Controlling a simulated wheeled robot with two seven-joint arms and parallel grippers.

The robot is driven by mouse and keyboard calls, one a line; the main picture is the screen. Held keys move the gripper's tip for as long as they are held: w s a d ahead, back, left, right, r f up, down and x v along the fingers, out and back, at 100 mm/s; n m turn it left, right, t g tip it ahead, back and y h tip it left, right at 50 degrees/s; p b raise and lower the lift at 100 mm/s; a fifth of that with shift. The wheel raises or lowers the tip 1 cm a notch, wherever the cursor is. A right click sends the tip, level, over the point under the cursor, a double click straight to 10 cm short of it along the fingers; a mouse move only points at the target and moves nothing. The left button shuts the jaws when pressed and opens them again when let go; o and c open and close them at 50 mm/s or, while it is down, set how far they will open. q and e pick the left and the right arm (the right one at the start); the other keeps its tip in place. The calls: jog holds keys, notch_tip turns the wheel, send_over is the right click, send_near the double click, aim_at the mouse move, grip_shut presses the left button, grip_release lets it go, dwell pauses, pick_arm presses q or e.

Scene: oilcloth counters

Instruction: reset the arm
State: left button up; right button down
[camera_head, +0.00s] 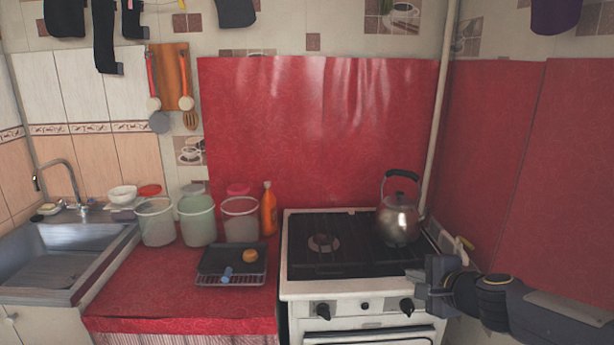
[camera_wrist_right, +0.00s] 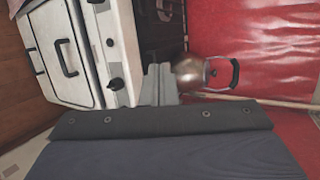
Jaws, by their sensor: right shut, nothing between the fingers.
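My right gripper (camera_head: 419,284) comes in from the right in the head view. It is shut and empty, in front of the stove's right front corner. In the right wrist view its grey fingers (camera_wrist_right: 159,85) show together, with the stove front behind them. My left gripper is not in view.
A white stove (camera_head: 352,291) carries a metal kettle (camera_head: 398,220) at its back right. Left of it, a red counter (camera_head: 172,290) holds a dark tray (camera_head: 226,263), several tubs (camera_head: 198,222) and an orange bottle (camera_head: 268,212). A sink (camera_head: 60,255) is far left.

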jog(key=s+a+n+g+y, duration=0.1)
jog(key=s+a+n+g, duration=0.25)
jog(key=s+n, duration=1.05)
jog(key=s+f+g, duration=0.1)
jog(key=s+f, duration=0.1)
jog(key=s, duration=0.4)
jog(key=s+f+g+h, duration=0.1)
jog(key=s+f, duration=0.2)
jog(key=s, duration=0.3)
jog(key=s+d+f+g, duration=0.1)
jog(key=s+f, duration=0.1)
jog(key=s, duration=0.5)
jog(key=shift+f, duration=0.35)
